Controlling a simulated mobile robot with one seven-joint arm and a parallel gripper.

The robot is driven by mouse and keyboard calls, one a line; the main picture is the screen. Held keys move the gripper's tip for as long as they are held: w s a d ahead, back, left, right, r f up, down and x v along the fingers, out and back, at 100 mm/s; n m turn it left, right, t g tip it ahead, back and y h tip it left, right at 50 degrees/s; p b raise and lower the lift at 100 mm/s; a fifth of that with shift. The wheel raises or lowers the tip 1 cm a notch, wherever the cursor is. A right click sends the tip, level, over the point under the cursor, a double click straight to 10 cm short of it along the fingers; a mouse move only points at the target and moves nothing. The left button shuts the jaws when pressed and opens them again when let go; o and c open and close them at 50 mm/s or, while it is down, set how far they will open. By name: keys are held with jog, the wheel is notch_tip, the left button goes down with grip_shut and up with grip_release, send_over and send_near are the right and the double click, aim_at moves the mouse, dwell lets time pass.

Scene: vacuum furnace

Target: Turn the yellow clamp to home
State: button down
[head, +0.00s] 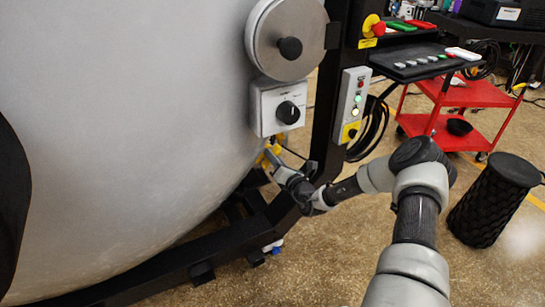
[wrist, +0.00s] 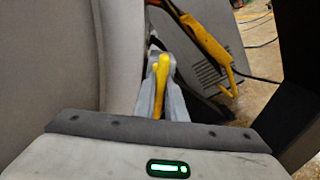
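The yellow clamp (head: 268,156) shows in the head view at the lower right edge of the large grey furnace door, partly hidden by my gripper (head: 277,168). In the wrist view a yellow clamp handle (wrist: 160,78) lies between the two grey fingers of my gripper (wrist: 163,92). The fingers sit close against it on both sides, with no clear gap. A second yellow bar (wrist: 208,42) with a hooked end shows behind and to the right; I cannot tell whether it belongs to the same clamp.
The grey furnace door (head: 130,120) fills the left. A black frame post (head: 325,120) stands right beside my gripper, with a control box (head: 351,105) on it. A red cart (head: 470,95) and a black ribbed bin (head: 490,205) stand at right on open floor.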

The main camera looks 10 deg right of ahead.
jog(key=shift+m+p, duration=0.3)
jog(key=m+p, duration=0.2)
jog(key=m, duration=0.1)
jog(key=shift+d+m, duration=0.1)
jog(key=shift+m, duration=0.2)
jog(key=m, duration=0.2)
jog(key=m+p, duration=0.1)
jog(key=m, duration=0.1)
jog(key=m+p, duration=0.1)
jog(key=m, duration=0.1)
jog(key=shift+f, duration=0.25)
jog(key=m, duration=0.4)
jog(key=shift+f, duration=0.1)
jog(key=shift+f+m, duration=0.1)
jog(key=shift+m, duration=1.7)
jog(key=c, duration=1.8)
grip_release()
